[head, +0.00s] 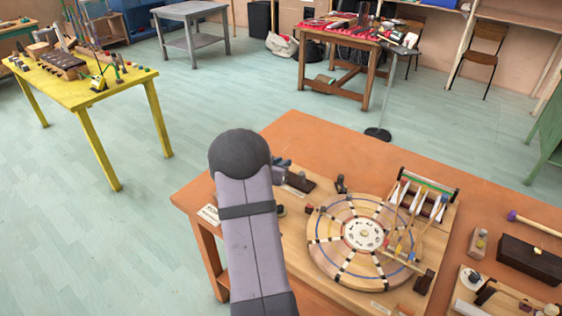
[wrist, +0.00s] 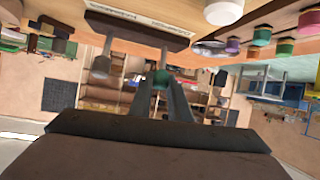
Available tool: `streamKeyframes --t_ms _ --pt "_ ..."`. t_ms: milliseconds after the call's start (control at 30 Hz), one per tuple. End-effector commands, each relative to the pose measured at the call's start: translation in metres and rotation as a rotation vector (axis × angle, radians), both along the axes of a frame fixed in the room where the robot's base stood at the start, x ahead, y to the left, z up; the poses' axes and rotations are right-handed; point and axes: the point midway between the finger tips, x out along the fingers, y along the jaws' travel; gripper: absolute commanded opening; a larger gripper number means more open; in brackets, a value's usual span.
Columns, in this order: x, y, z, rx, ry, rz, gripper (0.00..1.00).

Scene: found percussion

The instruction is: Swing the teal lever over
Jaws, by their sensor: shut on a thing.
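In the wrist view, the teal knob (wrist: 159,77) of the lever shows between the tips of my gripper (wrist: 160,88). The two grey fingers are closed in on it from both sides.
A grey rod with a wide end (wrist: 102,66) stands beside the fingers. In the head view, a round wooden wheel (head: 327,257) and a rack of mallets (head: 428,182) sit right of my arm on the orange table (head: 305,134). A wooden box (head: 530,260) stands further right.

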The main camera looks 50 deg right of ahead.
Motion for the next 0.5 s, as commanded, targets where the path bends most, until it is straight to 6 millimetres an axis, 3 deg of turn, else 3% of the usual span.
streamKeyframes --t_ms 100,500 --pt "-0.001 -0.003 0.008 0.043 0.002 -0.003 0.0" --pt "-0.001 -0.012 0.009 0.183 0.004 -0.002 0.0"
